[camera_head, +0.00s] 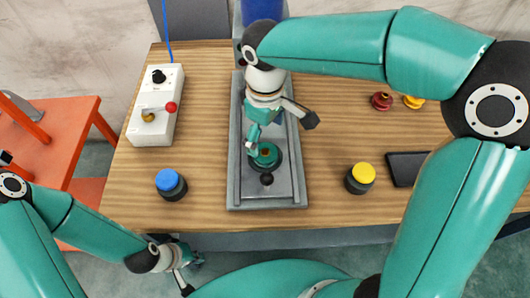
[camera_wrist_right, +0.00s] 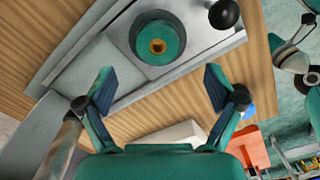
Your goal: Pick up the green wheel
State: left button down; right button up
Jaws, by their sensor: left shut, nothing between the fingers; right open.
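The green wheel (camera_head: 265,155), a round disc with a brass-coloured centre, sits on the grey rail plate (camera_head: 290,190) on the table. It shows whole in the right wrist view (camera_wrist_right: 158,40), on a dark round base. My right gripper (camera_head: 257,142) is over the wheel, pointing down, and partly hides it in the head view. In the right wrist view its two fingers (camera_wrist_right: 159,84) are wide apart and empty, with the wheel beyond the tips. My left gripper (camera_head: 190,266) is shut and empty, below the table's front edge, far from the wheel.
A black ball knob (camera_head: 267,180) stands on the plate just in front of the wheel. A blue button (camera_head: 170,182) and a yellow button (camera_head: 361,177) flank the plate. A white control box (camera_head: 156,105) with a red-knobbed lever stands left. Small red (camera_head: 381,101) and yellow parts lie right.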

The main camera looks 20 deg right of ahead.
aim_at(265, 152)
notch_tip(265, 152, down, 2)
jog(key=shift+f, duration=0.2)
jog(key=shift+w+d+f+p, duration=0.1)
jog(key=shift+f+p, duration=0.1)
jog(key=shift+f, duration=1.1)
jog(key=shift+w+f+p, duration=0.1)
jog(key=shift+f+p, duration=0.05)
jog(key=shift+f, duration=1.1)
grip_shut()
